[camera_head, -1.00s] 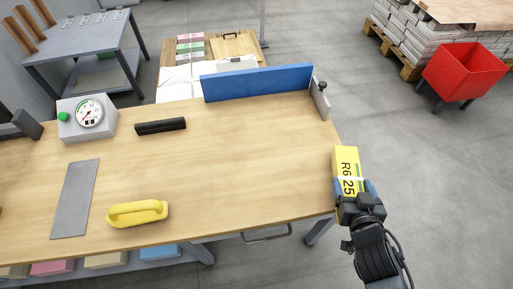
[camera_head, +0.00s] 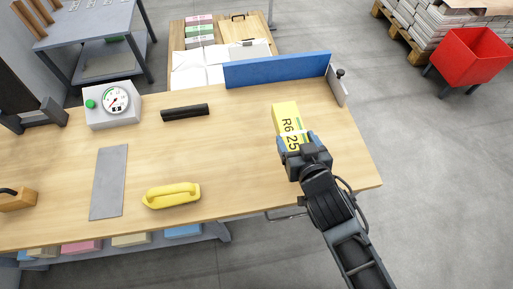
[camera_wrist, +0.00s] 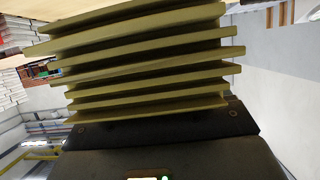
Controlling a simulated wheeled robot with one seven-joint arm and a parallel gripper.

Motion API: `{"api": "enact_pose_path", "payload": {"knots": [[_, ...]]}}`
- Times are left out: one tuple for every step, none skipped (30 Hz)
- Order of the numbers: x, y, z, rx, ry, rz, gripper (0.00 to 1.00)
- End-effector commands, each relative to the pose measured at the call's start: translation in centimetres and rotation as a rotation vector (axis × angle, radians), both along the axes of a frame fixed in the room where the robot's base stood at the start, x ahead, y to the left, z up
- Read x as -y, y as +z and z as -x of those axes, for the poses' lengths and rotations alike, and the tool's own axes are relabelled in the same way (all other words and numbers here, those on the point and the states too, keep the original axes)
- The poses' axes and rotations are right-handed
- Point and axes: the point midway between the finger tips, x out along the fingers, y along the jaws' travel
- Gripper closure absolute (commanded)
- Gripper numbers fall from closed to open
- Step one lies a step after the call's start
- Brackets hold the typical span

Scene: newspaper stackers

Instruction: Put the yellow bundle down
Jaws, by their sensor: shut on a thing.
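The yellow bundle (camera_head: 286,118), marked "R6 25" with a white strap around it, is held at its near end by my gripper (camera_head: 303,143). In the head view both are over the right part of the wooden table (camera_head: 230,150). I cannot tell whether the bundle touches the tabletop or hangs just above it. In the wrist view the edges of the bundle's several layers (camera_wrist: 150,60) fill the upper middle, close to the dark gripper body. The fingertips are partly hidden.
A blue fence (camera_head: 277,70) and a grey end plate (camera_head: 337,86) stand at the table's back right. A yellow handled tool (camera_head: 172,195), a black bar (camera_head: 185,112), a grey plate (camera_head: 109,182) and a dial scale (camera_head: 113,104) lie further left. The tabletop left of the bundle is clear.

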Motion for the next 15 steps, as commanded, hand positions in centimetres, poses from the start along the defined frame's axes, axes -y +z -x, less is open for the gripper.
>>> {"api": "enact_pose_path", "payload": {"knots": [[-1.2, -0.7, -0.1, 0.002, 0.004, -0.002, 0.82], [-1.8, -1.0, -0.1, 0.002, 0.003, -0.003, 0.82], [-2.5, -1.5, -0.1, 0.003, 0.003, -0.002, 0.82], [-3.2, -1.8, 0.0, 0.003, 0.004, -0.003, 0.82], [-3.8, -2.3, -0.1, 0.002, 0.005, -0.003, 0.82], [-4.5, -2.7, -0.1, 0.002, 0.004, -0.002, 0.82], [-5.1, -3.1, -0.1, 0.003, 0.004, -0.001, 0.82], [-5.7, -3.4, -0.1, 0.003, 0.004, -0.001, 0.82], [-6.5, -3.9, -0.1, 0.003, 0.004, -0.001, 0.82], [-7.0, -4.2, -0.1, 0.003, 0.004, -0.001, 0.82], [-7.4, -4.4, -0.1, 0.003, 0.004, -0.003, 0.82], [-8.1, -4.8, -0.1, 0.003, 0.004, -0.003, 0.82], [-8.4, -5.0, -0.1, 0.002, 0.004, -0.002, 0.82], [-8.7, -5.2, -0.1, 0.003, 0.003, -0.002, 0.82], [-9.0, -5.4, -0.1, 0.003, 0.002, -0.002, 0.82]]}}
